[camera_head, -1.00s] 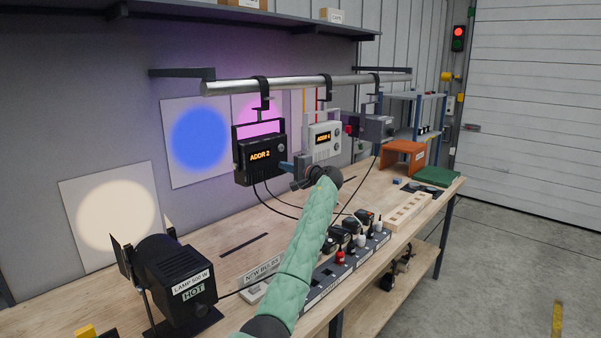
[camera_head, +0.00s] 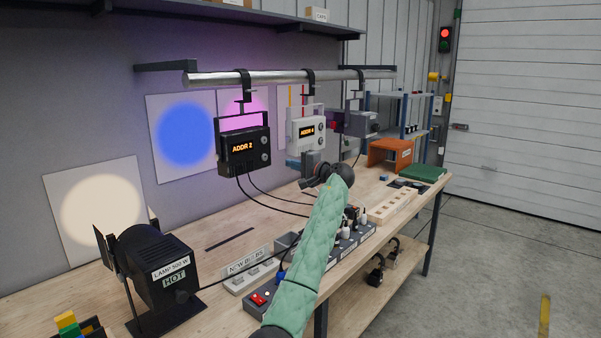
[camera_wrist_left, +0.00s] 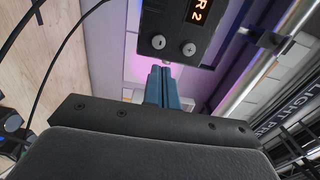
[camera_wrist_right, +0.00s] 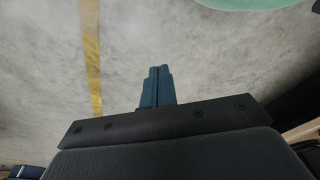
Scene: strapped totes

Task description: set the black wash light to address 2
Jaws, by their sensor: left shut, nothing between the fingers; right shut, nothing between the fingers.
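The black wash light (camera_head: 240,150) hangs from the metal bar, and its orange display reads ADDR 2. Two round buttons sit on the right of its face. It also shows in the left wrist view (camera_wrist_left: 178,28), with part of the display and both buttons. My left gripper (camera_head: 294,164) is shut and empty, below and to the right of the black light and apart from it. Its blue fingers show in the left wrist view (camera_wrist_left: 162,76), pointing toward the light's button end. My right gripper (camera_wrist_right: 159,75) is shut and empty over bare concrete floor, away from the bench.
A white light (camera_head: 306,132) with its own address display hangs beside the black one. A lamp marked HOT (camera_head: 158,268) stands at the front left of the bench. Power strips with plugs, a wooden block (camera_head: 392,207) and cables lie on the bench.

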